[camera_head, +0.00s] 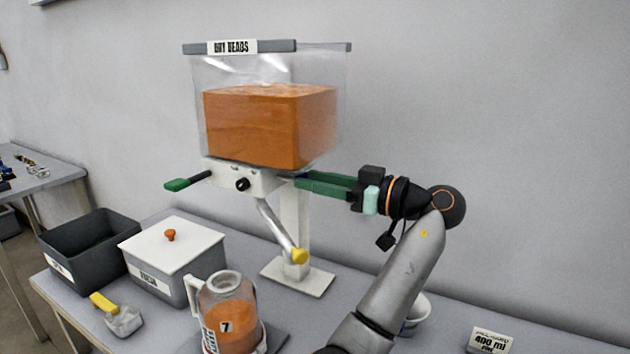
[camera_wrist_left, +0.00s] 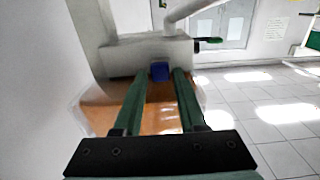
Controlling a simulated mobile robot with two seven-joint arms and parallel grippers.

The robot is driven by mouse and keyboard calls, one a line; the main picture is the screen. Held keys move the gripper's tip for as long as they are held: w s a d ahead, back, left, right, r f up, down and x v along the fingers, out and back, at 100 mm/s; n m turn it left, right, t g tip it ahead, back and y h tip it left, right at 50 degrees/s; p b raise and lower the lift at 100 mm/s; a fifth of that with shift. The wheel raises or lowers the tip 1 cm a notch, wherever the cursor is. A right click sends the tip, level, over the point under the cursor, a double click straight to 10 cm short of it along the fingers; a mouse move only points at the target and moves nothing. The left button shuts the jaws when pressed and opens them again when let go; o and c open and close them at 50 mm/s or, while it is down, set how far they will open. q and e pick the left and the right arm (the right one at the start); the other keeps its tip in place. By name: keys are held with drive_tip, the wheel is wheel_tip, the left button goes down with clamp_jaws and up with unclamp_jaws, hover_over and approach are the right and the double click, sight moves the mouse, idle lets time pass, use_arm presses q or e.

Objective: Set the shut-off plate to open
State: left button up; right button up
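The shut-off plate's green end (camera_head: 188,182) sticks out to the left of the white dispenser body (camera_head: 241,180), under the clear hopper of orange beads (camera_head: 270,125). In the left wrist view a blue end (camera_wrist_left: 160,72) shows on the body's near side, and the green end (camera_wrist_left: 210,40) shows beyond it. My left gripper (camera_head: 300,182) points at the body from the right. Its green fingers (camera_wrist_left: 160,85) are apart, one on each side of the blue end, with gaps visible. Contact cannot be told. My right gripper is in neither view.
A grey tube with a yellow tip (camera_head: 299,256) hangs below the body. A jug marked 7 (camera_head: 229,312), a lidded bin (camera_head: 171,258), an open grey bin (camera_head: 90,250) and a scoop (camera_head: 120,316) stand on the table. A 400 ml card (camera_head: 490,340) is at right.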

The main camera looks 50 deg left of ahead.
use_arm(q)
drive_tip(key=shift+o, duration=1.3)
drive_tip(key=shift+a, duration=0.1)
drive_tip(key=b+v, duration=0.1)
drive_tip(key=v, duration=1.1)
drive_tip(key=shift+d, duration=0.25)
drive_tip(key=shift+w, duration=0.1)
